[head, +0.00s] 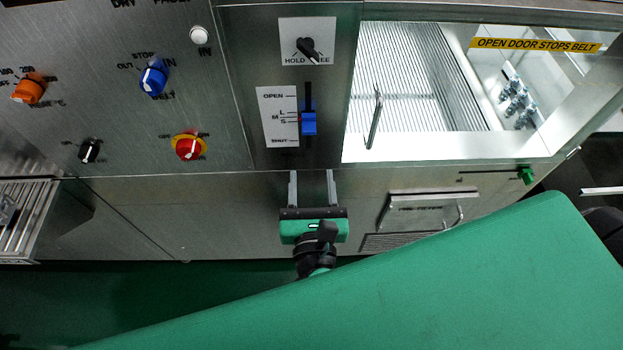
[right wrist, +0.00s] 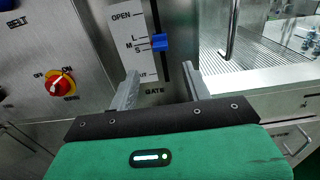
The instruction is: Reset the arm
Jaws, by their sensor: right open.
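My right gripper (head: 312,176) is open and empty in the head view. Its two grey fingers point up at the lower edge of the steel control panel, below the gate slider. In the right wrist view the fingers (right wrist: 160,88) stand apart, with the blue gate slider (right wrist: 160,42) beyond and between them. The blue slider (head: 308,122) sits on a vertical slot beside a white scale label (head: 278,116) reading OPEN, L, M, S, SHUT, about level with M and S. The gripper appears apart from the slider. My left gripper is not in view.
A black hold knob (head: 308,50) is above the slider. Orange (head: 28,88), blue (head: 153,78) and red (head: 188,146) knobs are at left. An open window bay (head: 420,80) with a door handle (head: 374,120) is at right. A drawer-like hatch (head: 415,212) is below it.

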